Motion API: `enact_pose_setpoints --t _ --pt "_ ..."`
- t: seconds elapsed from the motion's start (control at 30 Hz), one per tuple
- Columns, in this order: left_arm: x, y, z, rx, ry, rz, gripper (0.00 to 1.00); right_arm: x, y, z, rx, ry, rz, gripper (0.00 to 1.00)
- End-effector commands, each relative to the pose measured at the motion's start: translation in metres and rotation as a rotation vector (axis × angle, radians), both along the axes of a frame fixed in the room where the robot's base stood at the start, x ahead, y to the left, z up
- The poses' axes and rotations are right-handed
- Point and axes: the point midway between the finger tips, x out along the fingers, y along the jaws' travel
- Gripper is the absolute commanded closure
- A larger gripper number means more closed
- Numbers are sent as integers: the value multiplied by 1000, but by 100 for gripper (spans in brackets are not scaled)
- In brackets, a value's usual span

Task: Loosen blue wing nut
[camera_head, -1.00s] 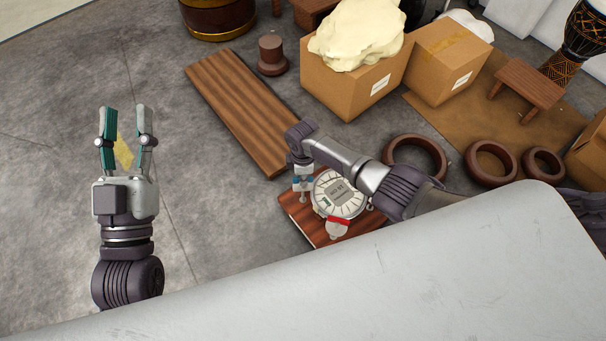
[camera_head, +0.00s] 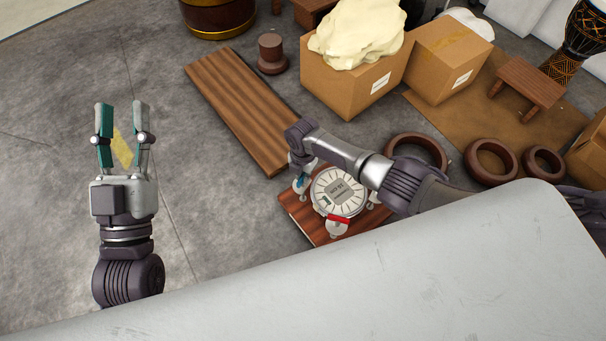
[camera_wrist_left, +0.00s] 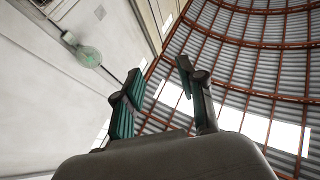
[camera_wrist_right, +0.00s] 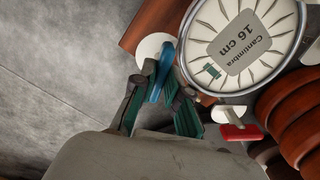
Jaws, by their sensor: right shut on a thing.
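The blue wing nut (camera_wrist_right: 160,78) is between the fingers of my right gripper (camera_wrist_right: 157,68) in the right wrist view. The gripper is shut on it, beside the round pale "Cantimbra 16 cm" disc (camera_wrist_right: 238,42). In the head view the disc (camera_head: 340,193) lies on a reddish wooden board (camera_head: 305,222), and my right gripper (camera_head: 301,184) points down at its left edge, with only a bit of blue showing. A red wing nut (camera_head: 339,218) is at the disc's front edge; it also shows in the right wrist view (camera_wrist_right: 240,132). My left gripper (camera_head: 121,108) is open, empty and raised.
A brown plank (camera_head: 235,105) lies on the floor behind the board. Wooden rings (camera_head: 491,162) lie to the right. Cardboard boxes (camera_head: 350,85) and a small wooden stool (camera_head: 526,85) stand at the back. The grey floor around my left gripper is clear.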

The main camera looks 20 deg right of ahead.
Motion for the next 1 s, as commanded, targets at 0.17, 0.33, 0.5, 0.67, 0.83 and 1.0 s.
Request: enact_pose_setpoints --t 0.17,0.33,0.5,0.67,0.83,1.0 --pt "-4 0 6 -13 -44 -3 60 0 0 -1 0 0 121 100" --pt "-7 0 11 -22 -78 -4 60 0 0 0 1 1 203 100" --pt "-9 1 14 -28 -99 -5 60 0 0 0 0 0 249 100" --pt "-11 1 17 -31 -112 -6 60 0 0 0 0 0 267 100" --pt "-11 1 17 -33 -114 -6 60 0 0 0 0 0 270 100" --pt "-10 0 17 -32 -112 -6 60 0 0 0 0 0 269 100"
